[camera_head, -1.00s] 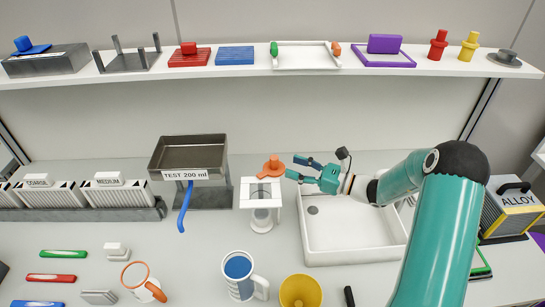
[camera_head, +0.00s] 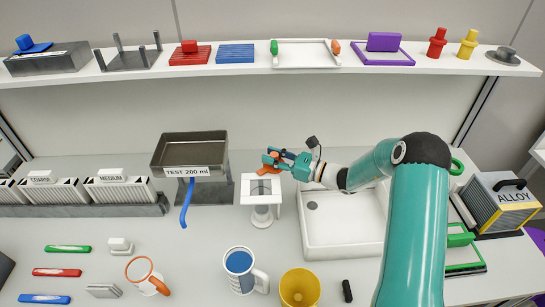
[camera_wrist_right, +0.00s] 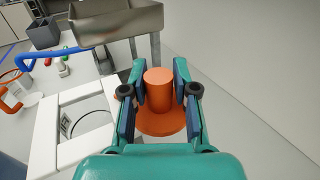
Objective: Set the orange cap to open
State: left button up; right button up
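The orange cap (camera_head: 266,168) has a round knob on a wider round base. It is by the back edge of the white square-topped stand (camera_head: 250,190). My right gripper (camera_head: 270,159) reaches it from the right, its fingers one on each side of the knob. In the right wrist view the cap (camera_wrist_right: 158,92) stands between the two dark finger pads. The pads of the gripper (camera_wrist_right: 160,85) lie against the knob's sides, with no clear gap. Part of the cap's base is hidden by the fingers. My left gripper is not in view.
A metal tank (camera_head: 188,148) labelled "TEST 200 ml", with a blue spout (camera_head: 186,205), stands left of the stand. A white sink (camera_head: 340,240) lies to the right under my right arm. Mugs, including a blue-and-white one (camera_head: 240,272), stand in front. A loaded shelf (camera_head: 220,73) runs above.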

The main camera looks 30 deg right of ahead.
grip_shut()
jog(key=shift+s+f+m+h+b, duration=0.15)
jog(key=shift+m+h+b, duration=0.2)
jog(key=shift+b, duration=0.35)
jog(key=shift+s+t+h, duration=0.1)
jog(key=shift+t+h, duration=0.15)
jog(key=shift+t, duration=0.05)
jog(key=shift+r, duration=0.25)
jog(key=o, duration=0.6)
grip_release()
jog(key=shift+f, duration=0.1)
